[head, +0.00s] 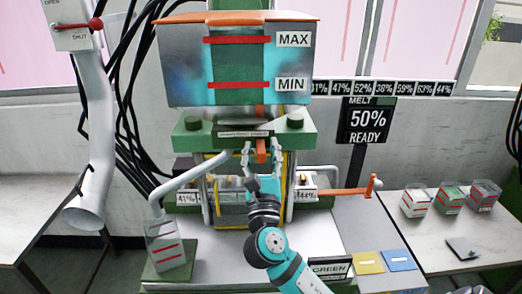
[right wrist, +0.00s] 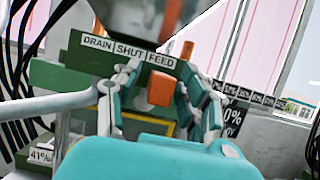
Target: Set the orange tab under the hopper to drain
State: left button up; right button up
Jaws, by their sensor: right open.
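The orange tab (head: 261,150) hangs below the label plate (head: 243,133) under the hopper (head: 190,65). In the right wrist view the tab (right wrist: 161,90) is below the word FEED on the plate (right wrist: 115,48), which reads DRAIN, SHUT, FEED from left to right. My right gripper (head: 262,158) is open, with one finger on each side of the tab. In the right wrist view its fingers (right wrist: 158,76) also frame the tab; I cannot tell whether either touches it. My left gripper is not in view.
A grey pipe (head: 190,172) slopes down left to a clear container (head: 166,245). An orange-handled crank (head: 340,190) is at right. A sign (head: 368,120) reads MELT 50% READY. Several small bins (head: 450,198) stand on the right table (head: 420,240).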

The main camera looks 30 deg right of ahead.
jog(key=shift+c, duration=0.2)
grip_shut()
jog(key=w+a, duration=0.1)
jog(key=a, duration=0.1)
jog(key=w+a, duration=0.2)
jog(key=a, duration=0.1)
jog(key=w+a, duration=0.1)
jog(key=a, duration=0.1)
jog(key=shift+w+a, duration=0.15)
jog(key=shift+w, duration=0.1)
jog(key=shift+s, duration=0.15)
